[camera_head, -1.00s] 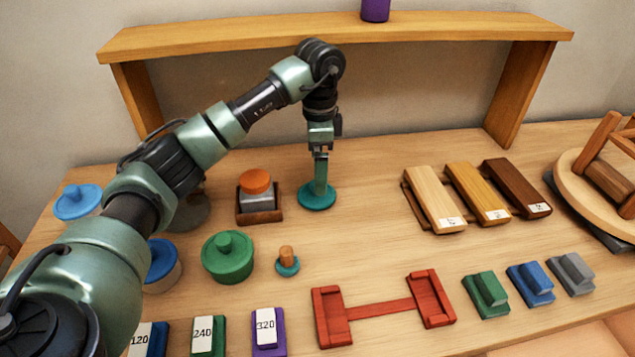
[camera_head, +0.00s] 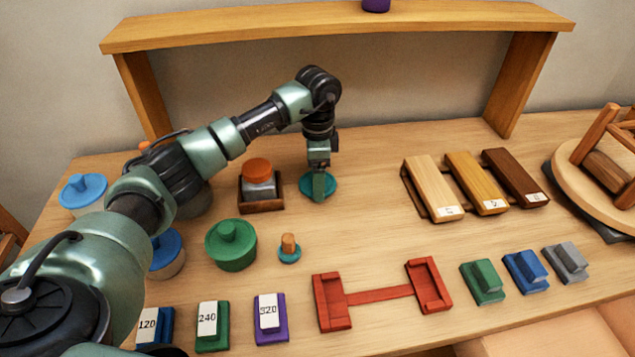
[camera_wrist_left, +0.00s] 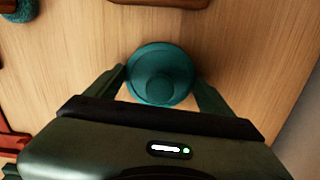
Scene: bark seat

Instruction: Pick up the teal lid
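The teal lid (camera_head: 329,180) is a round disc lying on the table, right of the orange-topped block. In the left wrist view the lid (camera_wrist_left: 160,58) shows from above with a round knob at its middle. My left gripper (camera_head: 318,196) points down over the lid in the head view. In the wrist view its two fingers (camera_wrist_left: 161,80) are spread, one on each side of the lid, with the knob between them. I cannot tell whether they touch the rim. My right gripper is not in view.
A block with an orange top in a brown tray (camera_head: 262,205) stands close left of the lid. A green lidded pot (camera_head: 231,245) and a small teal-based peg (camera_head: 289,249) are nearer the front. Wooden slats (camera_head: 433,188) lie to the right. A wooden shelf (camera_head: 340,25) spans behind.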

